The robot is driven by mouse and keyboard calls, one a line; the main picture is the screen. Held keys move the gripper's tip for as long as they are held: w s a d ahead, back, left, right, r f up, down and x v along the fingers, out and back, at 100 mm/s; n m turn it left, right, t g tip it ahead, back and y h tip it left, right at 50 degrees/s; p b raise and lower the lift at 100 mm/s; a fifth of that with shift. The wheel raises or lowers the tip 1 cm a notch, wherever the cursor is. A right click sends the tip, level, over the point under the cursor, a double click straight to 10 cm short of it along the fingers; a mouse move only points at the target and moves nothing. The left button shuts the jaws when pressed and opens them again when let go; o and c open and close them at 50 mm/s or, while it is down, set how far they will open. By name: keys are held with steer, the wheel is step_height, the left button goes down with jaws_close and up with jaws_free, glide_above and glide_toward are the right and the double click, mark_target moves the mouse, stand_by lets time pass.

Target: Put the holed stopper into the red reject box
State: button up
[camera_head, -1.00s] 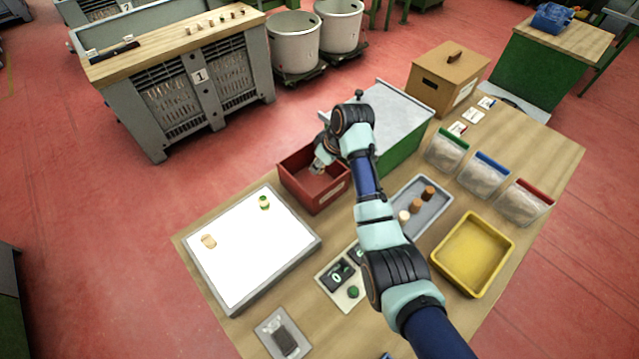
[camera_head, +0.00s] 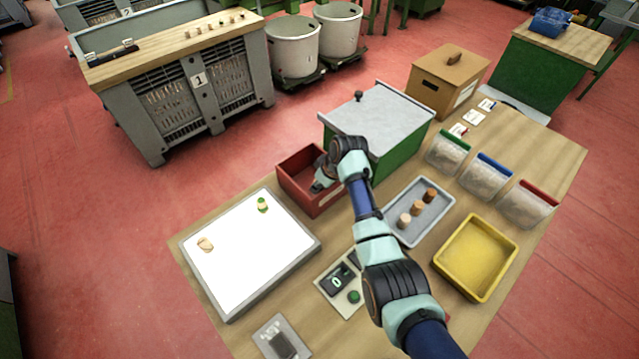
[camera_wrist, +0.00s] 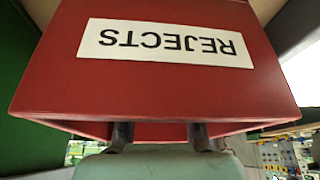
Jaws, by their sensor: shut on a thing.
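The red reject box (camera_head: 325,203) stands on the table behind the light panel. Its front wall with the upside-down REJECTS label fills much of the wrist view (camera_wrist: 165,85). My gripper (camera_head: 319,184) reaches down inside the box. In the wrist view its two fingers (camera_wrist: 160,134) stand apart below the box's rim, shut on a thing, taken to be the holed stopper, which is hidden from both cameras. A pale tan stopper (camera_head: 205,244) and a green-marked stopper (camera_head: 262,205) are on the white light panel (camera_head: 245,255).
A grey tray (camera_head: 440,218) holds several stoppers to the right of my arm. A green cabinet (camera_head: 385,125) with a grey top rises close behind the box.

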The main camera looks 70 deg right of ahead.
steer(key=shift+f, duration=0.5)
steer(key=o, duration=0.7)
steer(key=shift+o, duration=0.2)
steer(key=shift+r, duration=0.1)
steer(key=p+v, duration=0.3)
steer(key=v, duration=1)
steer(key=shift+w+r, duration=0.1)
steer(key=shift+w, duration=0.1)
